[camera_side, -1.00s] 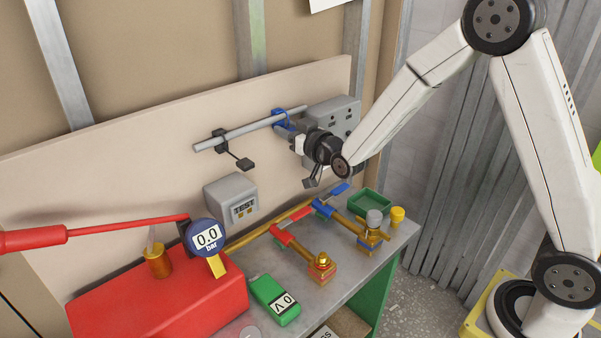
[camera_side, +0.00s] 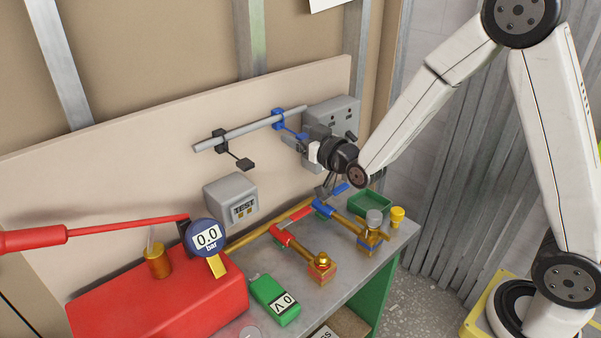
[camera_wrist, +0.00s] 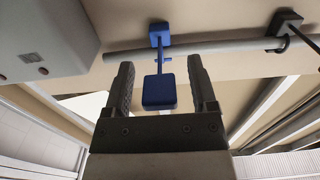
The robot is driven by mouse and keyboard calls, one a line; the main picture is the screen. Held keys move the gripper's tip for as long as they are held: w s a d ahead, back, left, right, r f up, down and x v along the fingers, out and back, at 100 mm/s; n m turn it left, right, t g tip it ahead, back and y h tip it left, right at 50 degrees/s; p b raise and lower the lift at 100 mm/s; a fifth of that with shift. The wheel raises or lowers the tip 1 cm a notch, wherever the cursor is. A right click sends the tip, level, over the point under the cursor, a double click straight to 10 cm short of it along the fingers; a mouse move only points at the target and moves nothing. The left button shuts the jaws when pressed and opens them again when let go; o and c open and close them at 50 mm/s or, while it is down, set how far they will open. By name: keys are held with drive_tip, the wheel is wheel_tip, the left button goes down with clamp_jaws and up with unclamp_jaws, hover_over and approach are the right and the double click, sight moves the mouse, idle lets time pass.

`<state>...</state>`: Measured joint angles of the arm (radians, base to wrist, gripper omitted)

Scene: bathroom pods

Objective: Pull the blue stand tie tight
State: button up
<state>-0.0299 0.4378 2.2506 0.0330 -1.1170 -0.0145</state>
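The blue tie (camera_side: 278,119) sits around the grey pipe (camera_side: 235,133) near its right end, as a compact block on the pipe. It also shows in the wrist view (camera_wrist: 159,35), with a short thin tail running to a blue pull tab (camera_wrist: 158,92). My gripper (camera_wrist: 161,88) is open, with one finger on each side of the tab. Clear gaps show between the tab and both fingers. In the side view my gripper (camera_side: 297,142) is just right of and below the tie, close to the board; its fingertips are small there.
A black tie (camera_side: 220,136) with a hanging tab is left on the same pipe. A grey box (camera_side: 343,112) is fixed to the board close to my gripper. Below are a bench with red- and blue-handled valves (camera_side: 323,208), a green tray (camera_side: 370,203) and a red pump (camera_side: 150,305).

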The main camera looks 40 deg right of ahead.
drive_tip(key=shift+s, duration=0.1)
drive_tip(key=s, duration=0.7)
drive_tip(key=shift+s, duration=0.3)
drive_tip(key=shift+f, duration=0.1)
idle(0.5)
drive_tip(key=s+d+f+g, duration=0.1)
drive_tip(key=s+f+g, duration=0.9)
drive_tip(key=s+g, duration=0.5)
drive_tip(key=shift+s+f, duration=0.2)
idle(1.0)
